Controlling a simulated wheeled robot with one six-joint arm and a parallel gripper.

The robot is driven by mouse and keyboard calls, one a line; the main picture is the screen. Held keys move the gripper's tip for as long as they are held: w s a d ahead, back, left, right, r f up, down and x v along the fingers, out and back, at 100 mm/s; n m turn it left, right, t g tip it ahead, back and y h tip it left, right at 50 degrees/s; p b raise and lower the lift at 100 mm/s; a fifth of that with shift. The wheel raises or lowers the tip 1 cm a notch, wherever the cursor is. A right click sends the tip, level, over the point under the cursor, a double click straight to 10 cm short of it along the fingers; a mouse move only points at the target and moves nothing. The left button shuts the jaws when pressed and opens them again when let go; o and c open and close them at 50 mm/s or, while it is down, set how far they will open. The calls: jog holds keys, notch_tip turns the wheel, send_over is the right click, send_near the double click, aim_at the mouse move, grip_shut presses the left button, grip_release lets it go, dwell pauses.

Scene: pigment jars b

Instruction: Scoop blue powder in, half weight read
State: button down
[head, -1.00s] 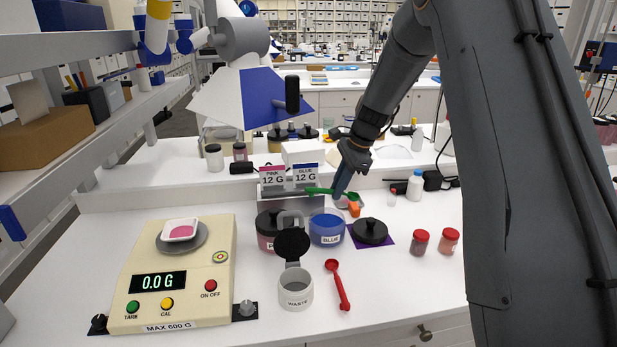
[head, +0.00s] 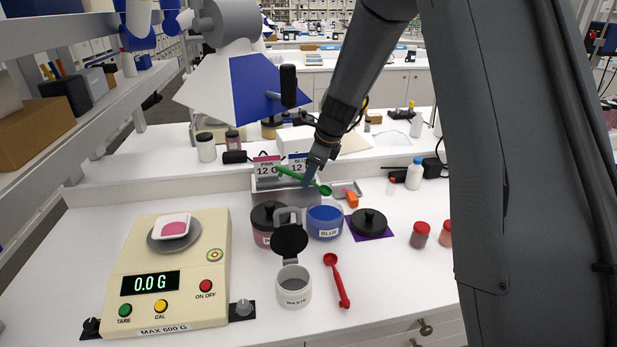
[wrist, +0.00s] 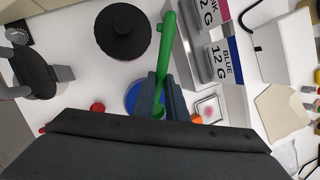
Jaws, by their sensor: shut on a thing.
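My gripper (head: 309,183) is shut on the handle of a green scoop (head: 290,175), above and behind the open blue jar (head: 325,228). The scoop slants, bowl lower and to the right; I cannot tell whether it holds powder. In the wrist view the scoop (wrist: 167,40) lies between my fingers (wrist: 163,95), and the blue jar (wrist: 131,96) is partly hidden below. A black lid (head: 368,222) lies on a purple mat right of the jar. The scale (head: 208,270) reads 0.0 G; a white dish (head: 187,221) with pink powder sits on its pan.
The pink jar (head: 262,238) is closed with a black lid. The waste jar (head: 294,290) stands in front, its lid (head: 290,240) raised. A red scoop (head: 338,280) lies beside it. PINK and BLUE 12 G signs (head: 266,166) stand behind. Red-capped jars (head: 420,235) stand right.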

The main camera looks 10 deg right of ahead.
aim_at(318, 186)
jog(key=shift+s+d+f+t+y+b, duration=0.1)
jog(key=shift+d+f+t+y+b, duration=0.3)
jog(key=shift+b, duration=1.65)
jog(key=shift+s+d+f+y+b, duration=0.15)
jog(key=shift+f+y+b, duration=0.45)
jog(key=shift+b, duration=1.4)
jog(key=shift+s+d+f+t+y+b, duration=0.1)
jog(key=shift+d+f+t+y+b, duration=0.25)
jog(key=shift+b, duration=1.7)
jog(key=shift+s+d+f+b, duration=0.1)
jog(key=shift+d+f+b, duration=0.2)
jog(key=shift+f+b, duration=0.55)
jog(key=shift+s+d+f+b, duration=0.2)
jog(key=shift+f+b, duration=0.25)
jog(key=shift+f, duration=0.8)
jog(key=shift+s+d+f+b, duration=0.1)
jog(key=shift+d+f+b, duration=0.25)
jog(key=shift+f+b, duration=0.5)
jog(key=shift+f, duration=0.25)
jog(key=shift+w+a+r+p, duration=0.1)
jog(key=shift+a+r+p, duration=0.05)
jog(key=shift+r+p, duration=1.45)
jog(key=shift+a+r+p, duration=0.15)
jog(key=shift+r+p, duration=1.3)
jog(key=shift+p, duration=0.6)
jog(key=shift+w+a+r+g+h+p, duration=0.3)
jog(key=shift+a+r+g+h+p, duration=0.4)
jog(key=shift+p, duration=4)
